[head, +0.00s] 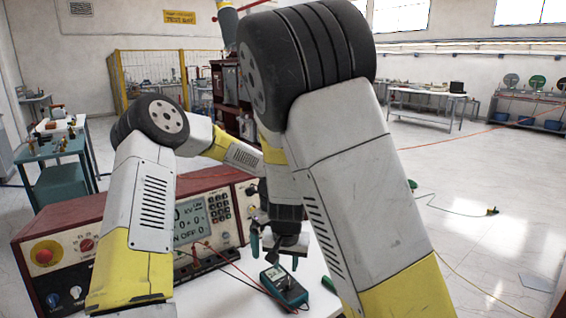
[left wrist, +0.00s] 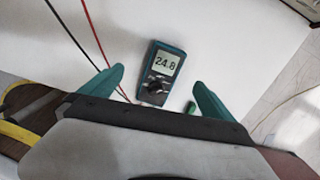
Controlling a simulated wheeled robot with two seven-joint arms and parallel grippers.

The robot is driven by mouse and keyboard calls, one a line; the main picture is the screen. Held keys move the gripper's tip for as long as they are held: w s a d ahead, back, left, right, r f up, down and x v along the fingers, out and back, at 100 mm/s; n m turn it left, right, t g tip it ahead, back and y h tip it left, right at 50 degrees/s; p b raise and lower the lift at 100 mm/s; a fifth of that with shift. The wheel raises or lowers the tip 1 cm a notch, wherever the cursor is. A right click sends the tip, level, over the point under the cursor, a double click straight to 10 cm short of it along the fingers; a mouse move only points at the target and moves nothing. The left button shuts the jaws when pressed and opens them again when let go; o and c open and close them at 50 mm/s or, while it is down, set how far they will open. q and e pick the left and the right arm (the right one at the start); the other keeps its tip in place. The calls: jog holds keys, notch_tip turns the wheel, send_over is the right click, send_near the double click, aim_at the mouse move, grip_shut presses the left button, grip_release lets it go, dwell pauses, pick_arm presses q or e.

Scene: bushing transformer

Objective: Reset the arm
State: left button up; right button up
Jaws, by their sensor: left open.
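My left gripper (left wrist: 160,78) is open and empty in the left wrist view, its teal fingers on either side of a small teal multimeter (left wrist: 161,72) reading 24.8. In the head view, an open gripper with teal fingers (head: 275,252) hangs just above the multimeter (head: 284,286) on the white table, matching the wrist view. My right arm (head: 365,170) rises from the lower right to a large black elbow, which hides much of what lies behind it. I cannot make out the right gripper's fingers clearly.
A red-framed test set (head: 185,222) with a lit display stands on the table behind my left arm. Red and black leads (left wrist: 95,35) run to the multimeter. A small green item (head: 328,284) lies beside it. The floor at right is mostly open, with cables.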

pick_arm(q)
jog(key=s+a+r+n+t, duration=0.1)
jog(key=s+a+r+n, duration=0.4)
jog(key=r, duration=0.4)
jog(key=s+a+r+n+t, duration=0.1)
jog(key=s+a+r+n, duration=0.2)
jog(key=s+r+n, duration=0.5)
jog(key=s+a+r+n+t+h, duration=0.1)
jog(key=s+r+n+t, duration=0.1)
jog(key=s+r+n, duration=0.2)
jog(key=s+a+r+n+t+h, duration=0.1)
jog(key=s+r+n+t, duration=0.1)
jog(key=s+n, duration=0.7)
jog(key=s+r, duration=0.1)
jog(key=s, duration=0.2)
jog(key=shift+a+r+n, duration=0.2)
jog(key=shift+r+n, duration=0.2)
pick_arm(e)
jog(key=s+d+r+n+t+y, duration=0.1)
jog(key=s+d+r, duration=0.5)
jog(key=s+r, duration=0.3)
jog(key=s+d+r+n+t+y, duration=0.1)
jog(key=s+d+r, duration=0.6)
jog(key=r, duration=0.7)
jog(key=shift+s+d, duration=0.3)
jog(key=shift+s, duration=0.65)
